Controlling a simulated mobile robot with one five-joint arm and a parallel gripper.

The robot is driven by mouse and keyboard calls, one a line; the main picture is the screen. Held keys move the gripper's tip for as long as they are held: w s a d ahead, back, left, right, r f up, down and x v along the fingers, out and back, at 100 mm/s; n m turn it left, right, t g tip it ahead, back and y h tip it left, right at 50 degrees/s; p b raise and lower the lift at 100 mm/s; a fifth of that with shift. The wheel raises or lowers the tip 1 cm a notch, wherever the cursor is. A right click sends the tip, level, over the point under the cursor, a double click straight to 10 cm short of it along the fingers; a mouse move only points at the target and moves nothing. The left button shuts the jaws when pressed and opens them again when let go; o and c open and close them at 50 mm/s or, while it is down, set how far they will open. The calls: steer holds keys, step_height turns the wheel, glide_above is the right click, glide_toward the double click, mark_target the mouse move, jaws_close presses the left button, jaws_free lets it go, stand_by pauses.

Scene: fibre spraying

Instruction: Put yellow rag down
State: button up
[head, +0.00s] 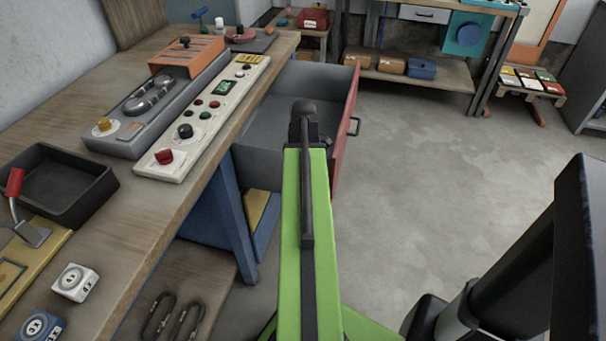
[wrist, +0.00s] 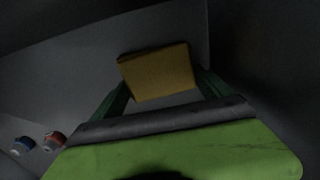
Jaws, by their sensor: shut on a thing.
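The yellow rag (wrist: 158,72) shows in the wrist view as a folded, boxy yellow piece. My gripper (wrist: 163,92) has its dark green fingers on either side of it and is shut on it. Around them is a dim grey space with walls, which looks like the inside of the drawer. The open grey drawer (head: 268,128) with a red front shows in the head view, and my green arm reaches over it. The arm hides the gripper and the rag there. I cannot tell whether the rag touches the drawer floor.
A small red item (wrist: 53,140) and a blue item (wrist: 23,144) lie at lower left in the wrist view. The workbench (head: 150,222) on the left carries a control panel (head: 205,120) and a black tray (head: 60,183). The floor to the right is clear.

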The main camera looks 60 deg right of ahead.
steer(key=shift+f, duration=0.2)
steer(key=o, duration=1)
steer(key=shift+r, duration=0.1)
steer(key=shift+c, duration=0.2)
step_height(320, 180, up, 12)
steer(key=p, duration=1.2)
steer(key=shift+r, duration=0.15)
